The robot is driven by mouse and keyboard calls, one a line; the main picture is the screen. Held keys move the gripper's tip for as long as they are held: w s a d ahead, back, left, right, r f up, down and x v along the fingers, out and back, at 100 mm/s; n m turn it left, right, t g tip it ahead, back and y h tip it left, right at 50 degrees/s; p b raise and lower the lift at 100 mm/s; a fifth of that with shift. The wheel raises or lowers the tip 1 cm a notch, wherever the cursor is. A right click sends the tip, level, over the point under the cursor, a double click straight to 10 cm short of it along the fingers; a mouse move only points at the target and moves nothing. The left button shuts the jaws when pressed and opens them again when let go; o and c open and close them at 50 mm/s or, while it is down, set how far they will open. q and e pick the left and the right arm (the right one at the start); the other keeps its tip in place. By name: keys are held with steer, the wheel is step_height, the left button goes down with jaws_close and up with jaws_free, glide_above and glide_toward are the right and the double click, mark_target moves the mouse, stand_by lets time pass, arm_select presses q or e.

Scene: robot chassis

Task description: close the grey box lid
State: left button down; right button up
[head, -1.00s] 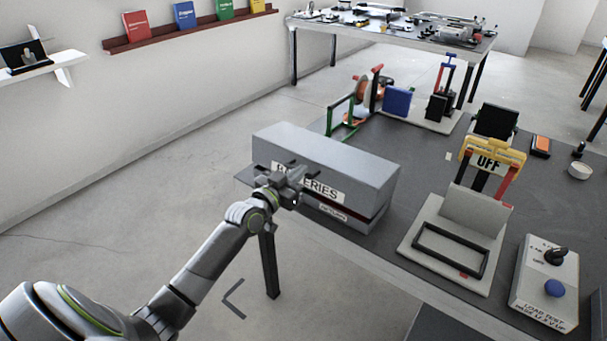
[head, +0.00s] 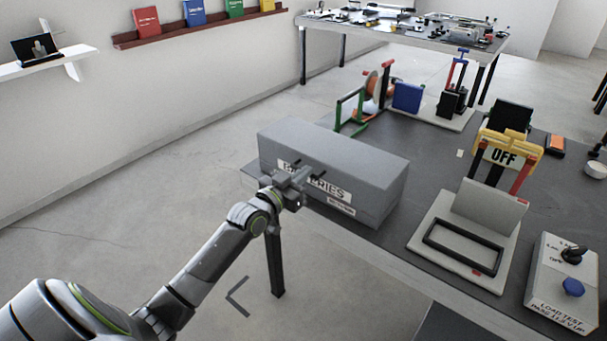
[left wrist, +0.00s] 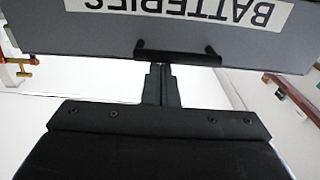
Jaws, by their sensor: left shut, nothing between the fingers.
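The grey box (head: 375,200) labelled BATTERIES stands at the left edge of the dark workbench. Its lid (head: 330,150) lies down on it, and no gap shows along the visible front. My left gripper (head: 303,178) is at the box's front, overlapping the label. In the left wrist view, the gripper (left wrist: 161,80) is shut and empty, its tips at the dark handle (left wrist: 178,55) below the upside-down label on the grey front (left wrist: 75,35). I cannot tell whether they touch. My right gripper is not in view.
A green frame (head: 350,112) and blue block (head: 407,96) stand behind. Clear floor lies left.

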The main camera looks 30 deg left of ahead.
arm_select(q)
step_height(320, 180, up, 4)
steer(key=p, duration=0.4)
steer(key=s+a+f, duration=0.1)
steer(key=s+f, duration=0.1)
steer(key=s, duration=0.7)
steer(key=s+a+f+n+g+y, duration=0.1)
steer(key=s+a+f+g, duration=0.2)
steer(key=f, duration=0.8)
steer(key=s+a+f+n+g+y, duration=0.15)
steer(key=s+f, duration=0.35)
steer(key=f, duration=0.6)
steer(key=s+a+f+g+y, duration=0.1)
steer(key=s+f+g+y, duration=0.2)
steer(key=f, duration=0.9)
steer(key=s+d+f+g, duration=0.3)
steer(key=s+f, duration=0.4)
steer(key=s, duration=0.4)
steer(key=s+d+f+g+h, duration=0.1)
steer(key=s+d+f+g, duration=0.2)
steer(key=s+f, duration=0.4)
steer(key=s+d+f+g+h, duration=0.1)
steer(key=s+d+f+g, duration=0.2)
steer(key=s+f, duration=0.4)
steer(key=s+d, duration=0.1)
steer(key=s, duration=0.8)
steer(key=shift+s, duration=0.4)
steer(key=shift+m+g, duration=0.25)
